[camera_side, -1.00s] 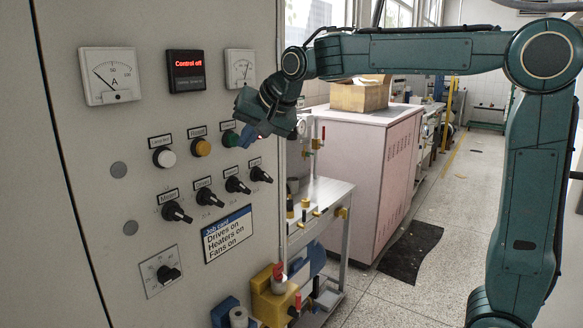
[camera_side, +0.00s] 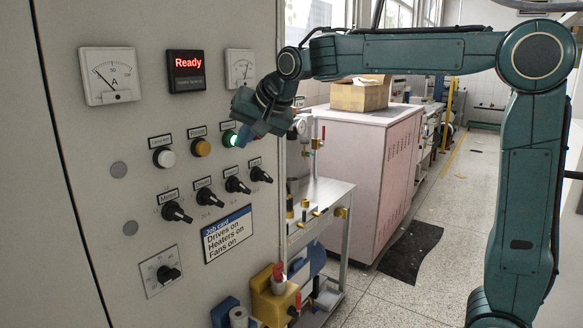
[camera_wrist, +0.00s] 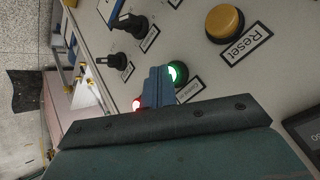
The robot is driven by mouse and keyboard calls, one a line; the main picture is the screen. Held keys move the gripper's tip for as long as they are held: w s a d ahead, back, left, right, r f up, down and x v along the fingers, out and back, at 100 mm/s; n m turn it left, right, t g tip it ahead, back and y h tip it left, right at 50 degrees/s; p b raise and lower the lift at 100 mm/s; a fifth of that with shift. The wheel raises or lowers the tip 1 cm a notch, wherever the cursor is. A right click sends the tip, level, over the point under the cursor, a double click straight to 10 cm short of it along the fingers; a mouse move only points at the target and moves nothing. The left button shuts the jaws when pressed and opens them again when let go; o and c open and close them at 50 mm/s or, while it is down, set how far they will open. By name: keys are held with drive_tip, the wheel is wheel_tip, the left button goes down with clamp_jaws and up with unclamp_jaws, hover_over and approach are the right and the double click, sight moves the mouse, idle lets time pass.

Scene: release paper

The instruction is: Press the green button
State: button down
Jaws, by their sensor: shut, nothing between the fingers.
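The green button (camera_side: 230,139) is lit on the grey control panel, at the right end of the upper button row. In the wrist view the green button (camera_wrist: 177,73) glows and is partly hidden by my gripper's fingers. My gripper (camera_side: 243,138) is shut and empty, with its blue fingertips at the green button. In the wrist view my gripper (camera_wrist: 157,72) overlaps the button's edge; I cannot tell whether it touches. The display (camera_side: 187,70) reads "Ready" in red.
A yellow button labelled Reset (camera_side: 201,147) and a white button (camera_side: 164,157) are left of the green one. Several black knobs (camera_side: 237,184) stick out below. A job card (camera_side: 228,233) lists drives, heaters and fans on. A bench with fittings (camera_side: 320,205) stands right of the panel.

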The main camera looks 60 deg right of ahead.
drive_tip(key=shift+s, duration=0.1)
idle(0.3)
drive_tip(key=shift+s, duration=0.8)
drive_tip(key=shift+s, duration=0.1)
drive_tip(key=s, duration=0.4)
drive_tip(key=shift+s, duration=0.4)
idle(0.7)
drive_tip(key=s+f+n+g, duration=0.1)
drive_tip(key=s+f+n, duration=0.2)
drive_tip(key=s, duration=0.5)
drive_tip(key=s+f+n+g, duration=0.1)
drive_tip(key=s+f+n, duration=0.1)
drive_tip(key=s+f, duration=0.3)
drive_tip(key=s+f+n+g+y, duration=0.1)
drive_tip(key=s+f+n, duration=0.2)
drive_tip(key=s, duration=0.9)
drive_tip(key=shift+a+f+n, duration=0.25)
drive_tip(key=shift+f+n, duration=0.05)
drive_tip(key=shift+f, duration=0.35)
